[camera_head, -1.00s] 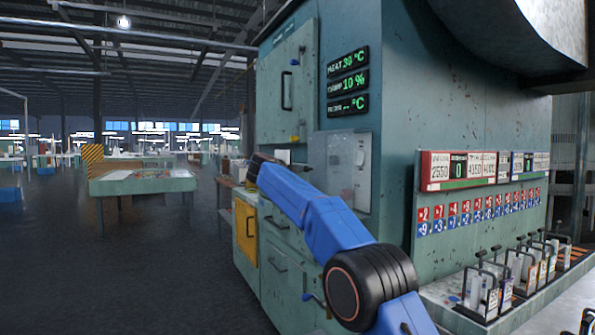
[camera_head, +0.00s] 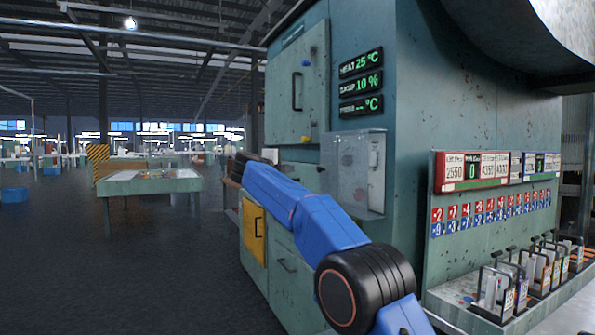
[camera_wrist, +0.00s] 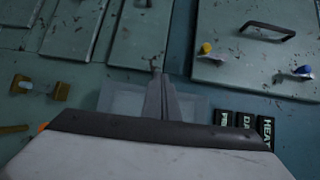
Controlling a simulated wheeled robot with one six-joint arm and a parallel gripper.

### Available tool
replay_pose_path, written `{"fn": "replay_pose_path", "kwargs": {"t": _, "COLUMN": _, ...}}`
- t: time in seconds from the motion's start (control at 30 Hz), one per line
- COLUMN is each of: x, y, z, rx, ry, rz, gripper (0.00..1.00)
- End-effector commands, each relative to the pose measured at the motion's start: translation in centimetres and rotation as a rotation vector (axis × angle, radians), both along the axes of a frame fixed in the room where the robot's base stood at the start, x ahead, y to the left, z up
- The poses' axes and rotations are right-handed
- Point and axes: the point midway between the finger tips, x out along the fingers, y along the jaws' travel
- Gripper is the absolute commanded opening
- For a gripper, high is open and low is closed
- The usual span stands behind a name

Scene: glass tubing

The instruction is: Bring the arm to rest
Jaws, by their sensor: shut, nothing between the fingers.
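My blue arm with black joints reaches forward and up to the left in the head view, in front of the green cabinet (camera_head: 300,90). My gripper (camera_wrist: 158,78) shows in the wrist view with its two grey fingers together and nothing between them. It points towards the cabinet front, with green panels beyond the tips. In the head view the fingers cannot be clearly made out past the dark end of the arm.
A clear box (camera_head: 353,172) juts from the cabinet beside my arm. Readouts (camera_head: 361,84) show heat 25 °C and 10 %. A yellow panel (camera_head: 253,232) is low on the cabinet. Handled holders (camera_head: 522,275) line a right-hand ledge. A table (camera_head: 150,181) stands left; floor between is open.

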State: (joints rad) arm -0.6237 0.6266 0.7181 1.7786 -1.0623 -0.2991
Motion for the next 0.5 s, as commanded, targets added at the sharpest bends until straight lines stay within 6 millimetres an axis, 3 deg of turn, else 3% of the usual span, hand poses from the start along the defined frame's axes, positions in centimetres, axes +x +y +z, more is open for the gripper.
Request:
{"fn": "replay_pose_path", "kwargs": {"t": 0.1, "x": -1.0, "y": 1.8, "z": 0.1, "rx": 0.001, "ry": 0.0, "rz": 0.002, "gripper": 0.0}}
{"fn": "replay_pose_path", "kwargs": {"t": 0.3, "x": -2.0, "y": 3.5, "z": 0.3, "rx": 0.0, "ry": 0.0, "rz": 0.0, "gripper": 0.0}}
{"fn": "replay_pose_path", "kwargs": {"t": 0.5, "x": -2.2, "y": 2.6, "z": 1.9, "rx": -0.025, "ry": -0.026, "rz": 0.013, "gripper": 0.0}}
